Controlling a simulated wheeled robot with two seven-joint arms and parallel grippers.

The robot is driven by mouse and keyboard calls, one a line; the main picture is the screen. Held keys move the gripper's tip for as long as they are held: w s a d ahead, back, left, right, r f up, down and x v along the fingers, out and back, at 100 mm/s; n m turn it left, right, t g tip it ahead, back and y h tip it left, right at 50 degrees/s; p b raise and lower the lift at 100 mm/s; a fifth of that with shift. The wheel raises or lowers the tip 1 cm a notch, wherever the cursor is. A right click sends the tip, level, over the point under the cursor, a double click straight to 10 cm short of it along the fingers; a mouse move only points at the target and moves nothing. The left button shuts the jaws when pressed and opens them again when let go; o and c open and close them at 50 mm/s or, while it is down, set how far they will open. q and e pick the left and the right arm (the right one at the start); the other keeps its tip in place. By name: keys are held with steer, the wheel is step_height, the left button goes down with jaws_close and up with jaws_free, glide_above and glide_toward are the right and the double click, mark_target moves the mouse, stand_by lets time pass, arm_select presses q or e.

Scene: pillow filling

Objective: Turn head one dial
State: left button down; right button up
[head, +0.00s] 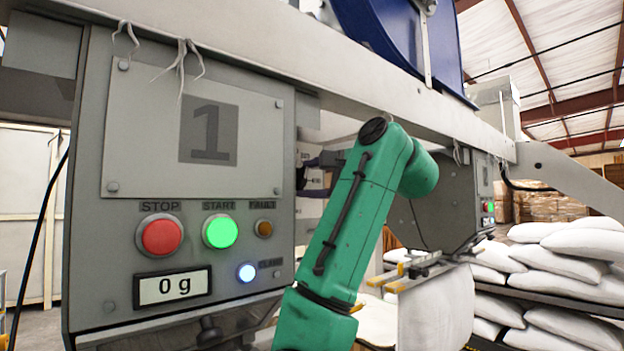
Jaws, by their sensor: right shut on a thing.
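Head one is the grey box with a large 1 on its front plate (130,130). It has a red STOP button (162,237), a lit green START button (220,231), an amber FAULT lamp (264,228), a lit blue-white lamp (246,272) and a display reading 0 g (173,287). The dial (300,178) is on the box's right side, seen edge-on and mostly hidden. My right gripper (314,175) is shut on the dial, partly hidden behind my green arm. My left gripper is not in view.
A second head (440,205) stands farther right, with a white bag (436,308) hanging below it. White filled sacks (580,245) are stacked at the right. A grey beam (300,60) runs above both heads. A black cable (42,225) hangs at the left.

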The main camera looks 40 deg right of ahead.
steer(key=shift+r+m, duration=0.1)
steer(key=shift+m, duration=1.2)
steer(key=o, duration=1.4)
steer(key=shift+w, duration=0.2)
steer(key=shift+s, duration=0.1)
